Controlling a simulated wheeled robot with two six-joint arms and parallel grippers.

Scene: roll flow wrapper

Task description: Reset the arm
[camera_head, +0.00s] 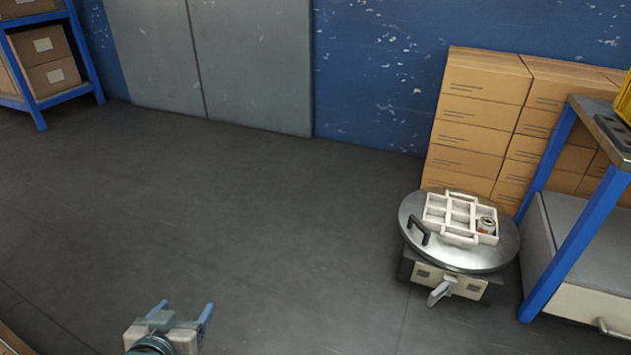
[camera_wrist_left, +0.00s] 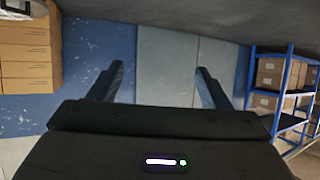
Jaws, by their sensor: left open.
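My left gripper (camera_head: 184,306) is at the bottom edge of the head view, left of the middle. Its two blue-grey fingers stand apart with nothing between them. In the left wrist view the same gripper (camera_wrist_left: 160,70) shows two dark fingers spread wide, with only the distant wall and grey doors behind the gap. It touches nothing that I can see. My right gripper is in neither view.
A round metal-topped stand (camera_head: 485,257) holds a white compartment tray (camera_head: 460,214) with a small item. Stacked cartons (camera_head: 484,80), a blue-framed bench (camera_head: 580,245) and a blue shelf (camera_head: 90,60) stand around. The middle floor is clear.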

